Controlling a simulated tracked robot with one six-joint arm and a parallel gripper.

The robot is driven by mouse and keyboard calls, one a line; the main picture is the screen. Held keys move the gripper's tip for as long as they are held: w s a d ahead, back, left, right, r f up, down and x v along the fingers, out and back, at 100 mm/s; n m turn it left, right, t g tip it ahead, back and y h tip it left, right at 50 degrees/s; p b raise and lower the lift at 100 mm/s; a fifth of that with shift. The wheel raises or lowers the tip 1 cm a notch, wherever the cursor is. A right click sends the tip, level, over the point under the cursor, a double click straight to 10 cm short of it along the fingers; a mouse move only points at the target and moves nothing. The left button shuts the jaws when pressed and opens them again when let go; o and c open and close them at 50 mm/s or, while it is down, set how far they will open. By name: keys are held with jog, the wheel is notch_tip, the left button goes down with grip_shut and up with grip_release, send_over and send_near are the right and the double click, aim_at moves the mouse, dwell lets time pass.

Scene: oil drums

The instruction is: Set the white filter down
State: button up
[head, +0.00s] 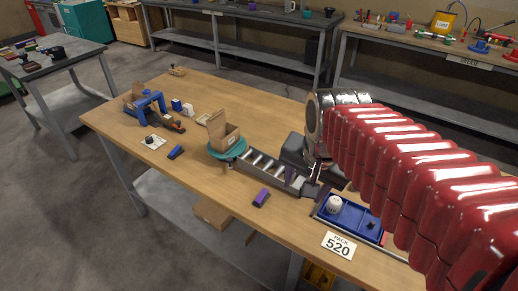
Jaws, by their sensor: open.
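A small white ribbed round part, which looks like the white filter (334,203), sits in the left part of a blue tray (352,226) near the table's front edge. My gripper (317,191) hangs from the red-sleeved arm just above and left of the filter. It is open. Its fingers are small and dark here, and nothing shows between them. I cannot tell whether a fingertip touches the filter. A small dark knob (371,224) lies in the tray's right part. A card reading 520 (338,244) is at the tray's front.
A grey roller rack (265,169) lies left of my gripper, with a purple block (261,197) in front. A cardboard box (224,136) stands on a teal turntable (227,151). A blue frame (148,104) and small parts lie farther left.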

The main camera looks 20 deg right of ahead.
jog(key=s+a+n+t, duration=0.2)
jog(key=s+a+n, duration=0.3)
jog(key=n, duration=0.4)
jog(key=shift+s+a+y, duration=0.15)
jog(key=shift+a+y, duration=0.15)
jog(key=shift+a, duration=0.1)
